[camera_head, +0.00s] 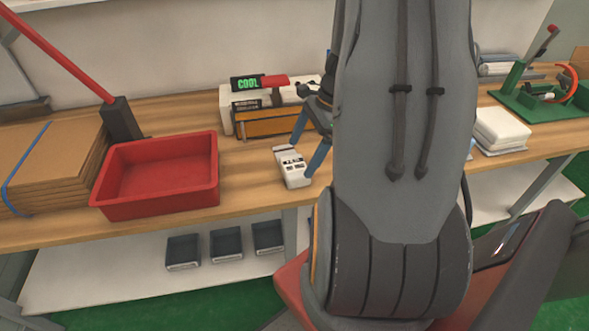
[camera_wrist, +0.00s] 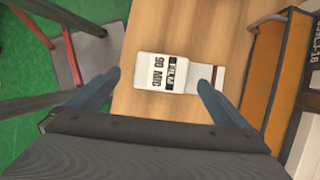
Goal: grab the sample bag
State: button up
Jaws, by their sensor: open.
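The sample bag (camera_head: 291,168) is a small white packet with a black-printed label, lying flat on the wooden bench near its front edge. In the wrist view the bag (camera_wrist: 168,84) lies between and beyond the fingertips, label up. My gripper (camera_head: 302,159) has blue fingers, spread open and empty, one on each side of the bag. The wrist view also shows both fingers of the gripper (camera_wrist: 159,79). The right fingertip is close to or over the bag's plain end. I cannot tell whether it touches. My arm hides part of the bench behind it.
A red tray (camera_head: 155,202) stands left of the bag, with stacked cardboard (camera_head: 50,172) farther left. White stacked packs (camera_head: 500,130) and a green fixture (camera_head: 545,98) are at right.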

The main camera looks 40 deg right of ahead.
aim_at(295, 165)
jog(key=shift+p+x, duration=0.9)
jog(key=shift+x, duration=2.2)
jog(key=shift+w, duration=0.2)
jog(key=c, duration=1.2)
